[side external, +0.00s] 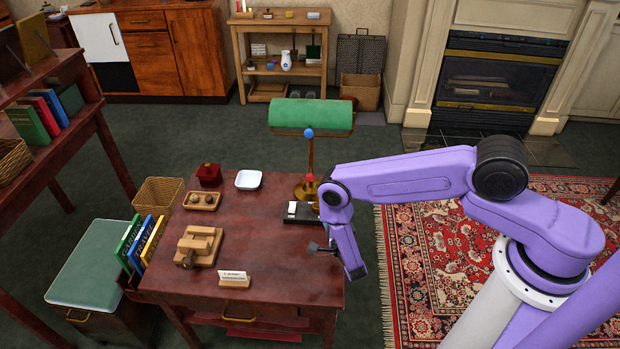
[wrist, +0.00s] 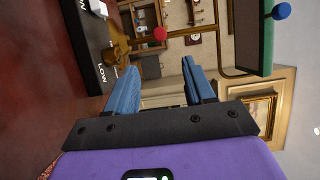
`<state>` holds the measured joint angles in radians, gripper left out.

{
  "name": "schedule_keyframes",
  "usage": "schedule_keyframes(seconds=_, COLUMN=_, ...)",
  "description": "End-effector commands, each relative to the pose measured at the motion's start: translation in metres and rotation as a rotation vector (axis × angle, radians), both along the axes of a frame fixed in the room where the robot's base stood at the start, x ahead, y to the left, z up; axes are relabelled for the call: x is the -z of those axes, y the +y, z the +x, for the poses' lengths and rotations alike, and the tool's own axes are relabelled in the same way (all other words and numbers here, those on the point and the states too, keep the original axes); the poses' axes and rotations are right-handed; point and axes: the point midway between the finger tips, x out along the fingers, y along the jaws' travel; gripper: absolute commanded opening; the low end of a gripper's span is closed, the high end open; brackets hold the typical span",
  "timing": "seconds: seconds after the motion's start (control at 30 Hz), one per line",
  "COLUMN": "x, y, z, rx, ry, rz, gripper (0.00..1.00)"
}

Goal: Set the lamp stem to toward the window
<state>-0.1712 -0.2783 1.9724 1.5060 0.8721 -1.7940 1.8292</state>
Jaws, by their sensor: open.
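The desk lamp has a green shade (side external: 312,115), a brass stem (side external: 311,155) and a round brass base, and it stands at the back right of the red-brown desk (side external: 255,255). A blue knob (side external: 308,133) is at the shade and a red knob (side external: 310,177) is low by the stem. In the wrist view, the shade (wrist: 254,45) and blue knob (wrist: 281,11) are upper right, the red knob (wrist: 160,34) at top centre. My gripper (side external: 319,247) is open and empty above the desk's right side, in front of the lamp and apart from it. The wrist view shows its fingers (wrist: 160,75) spread.
A black control box (side external: 297,212) with a white slider stands before the lamp; "LOW" shows on it in the wrist view. A white dish (side external: 248,180), red box (side external: 209,175), wooden tray (side external: 202,201), wooden block piece (side external: 199,246) and sign card (side external: 234,280) occupy the desk. Its centre is clear.

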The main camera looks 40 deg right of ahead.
Motion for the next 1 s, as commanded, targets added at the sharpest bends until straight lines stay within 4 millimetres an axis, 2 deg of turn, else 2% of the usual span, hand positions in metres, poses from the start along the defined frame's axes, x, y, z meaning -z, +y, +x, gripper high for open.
schedule_keyframes(seconds=0.7, x=-0.001, y=-0.050, z=0.119, rx=0.001, ry=-0.002, rz=-0.001, gripper=0.53)
schedule_keyframes(seconds=1.0, x=0.000, y=-0.060, z=0.145, rx=-0.001, ry=0.002, rz=-0.001, gripper=0.53)
